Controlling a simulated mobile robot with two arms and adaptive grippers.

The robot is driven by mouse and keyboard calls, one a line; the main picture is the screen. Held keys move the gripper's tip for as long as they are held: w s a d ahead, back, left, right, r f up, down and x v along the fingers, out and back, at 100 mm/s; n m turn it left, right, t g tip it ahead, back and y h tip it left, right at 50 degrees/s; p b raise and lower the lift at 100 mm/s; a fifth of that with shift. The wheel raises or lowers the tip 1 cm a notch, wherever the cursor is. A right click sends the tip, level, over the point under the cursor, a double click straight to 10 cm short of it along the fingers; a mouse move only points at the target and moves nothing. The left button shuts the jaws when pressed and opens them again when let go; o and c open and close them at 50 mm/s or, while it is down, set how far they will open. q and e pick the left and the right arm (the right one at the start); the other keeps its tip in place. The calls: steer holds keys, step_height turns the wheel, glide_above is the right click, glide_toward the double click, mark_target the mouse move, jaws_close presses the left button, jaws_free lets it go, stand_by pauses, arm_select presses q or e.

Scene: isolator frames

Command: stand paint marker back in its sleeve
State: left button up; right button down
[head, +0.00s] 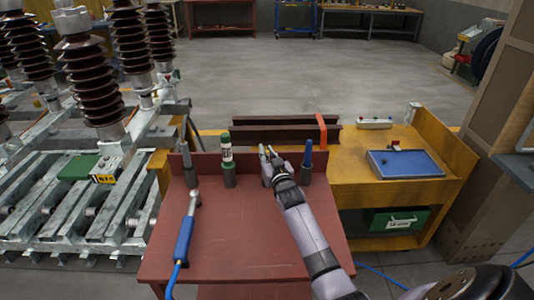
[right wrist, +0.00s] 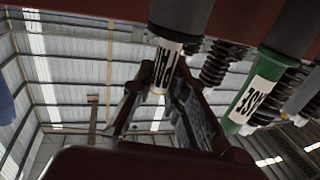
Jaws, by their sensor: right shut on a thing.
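My right gripper (head: 268,160) is at the back of the red table, shut on a paint marker. The wrist view shows the marker's white lettered label (right wrist: 164,68) between the fingers. Its label meets a dark grey sleeve (right wrist: 181,14) in that view; I cannot tell how deep it sits. In the head view the gripper mostly hides this marker. A green marker (head: 226,145) stands upright in its sleeve (head: 229,176) to the left; it also shows in the wrist view (right wrist: 250,98). A blue marker (head: 308,151) stands in a sleeve (head: 305,175) to the right. My left gripper is not in view.
A grey upright item (head: 187,160) stands at the table's back left. A blue-handled tool (head: 184,240) with a cable lies at front left. The red table's (head: 240,245) middle is bare. A yellow bench (head: 360,195) with a blue tray (head: 405,164) adjoins at right.

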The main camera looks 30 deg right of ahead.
steer(key=c, duration=1.5)
jaws_free()
steer(key=v, duration=1.2)
steer(key=shift+d, duration=0.1)
